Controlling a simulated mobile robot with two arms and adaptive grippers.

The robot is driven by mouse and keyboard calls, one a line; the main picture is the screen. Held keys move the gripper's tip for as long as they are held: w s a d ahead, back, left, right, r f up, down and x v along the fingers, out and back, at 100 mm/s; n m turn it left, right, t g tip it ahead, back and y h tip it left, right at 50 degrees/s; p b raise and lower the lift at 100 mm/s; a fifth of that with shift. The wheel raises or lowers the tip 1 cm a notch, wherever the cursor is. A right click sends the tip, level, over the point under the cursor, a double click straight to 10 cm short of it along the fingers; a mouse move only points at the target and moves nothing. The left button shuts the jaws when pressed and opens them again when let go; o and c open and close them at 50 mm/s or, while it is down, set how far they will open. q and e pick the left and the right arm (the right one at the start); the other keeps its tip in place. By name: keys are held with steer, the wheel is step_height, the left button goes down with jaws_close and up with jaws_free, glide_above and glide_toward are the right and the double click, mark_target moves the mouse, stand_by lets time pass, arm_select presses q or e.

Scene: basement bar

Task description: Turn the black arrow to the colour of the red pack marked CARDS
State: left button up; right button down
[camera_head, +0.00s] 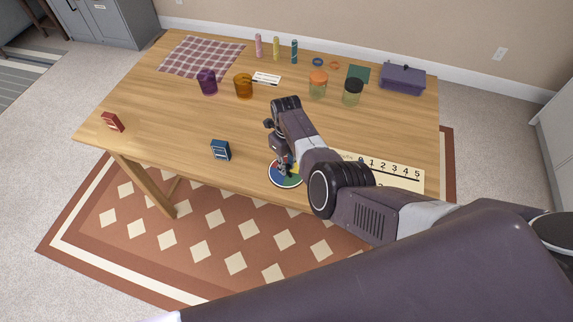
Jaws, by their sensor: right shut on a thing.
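The red pack (113,122) stands at the left edge of the wooden table; its marking is too small to read. A round disc (287,182) with coloured sectors, blue, green and yellow among them, lies near the front edge. My right gripper (283,162) points down over the disc and is shut on the black arrow at its middle. The gripper hides most of the arrow, so I cannot tell which colour it points to. My left gripper is not in view.
A blue pack (221,150) stands left of the disc. A number board (400,174) lies to the right, partly behind my right arm. Purple (208,82) and orange (243,86) cups, jars (318,85) and a grey-purple box (402,78) stand farther back. The table's left middle is clear.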

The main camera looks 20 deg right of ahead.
steer(key=shift+w+d+r, duration=0.1)
steer(key=shift+w+r, duration=0.1)
steer(key=shift+w, duration=0.05)
steer(key=c, duration=1.8)
jaws_free()
steer(key=shift+s, duration=0.1)
steer(key=shift+c, duration=0.2)
steer(key=shift+o, duration=0.4)
steer(key=shift+s+f, duration=0.1)
step_height(320, 180, up, 12)
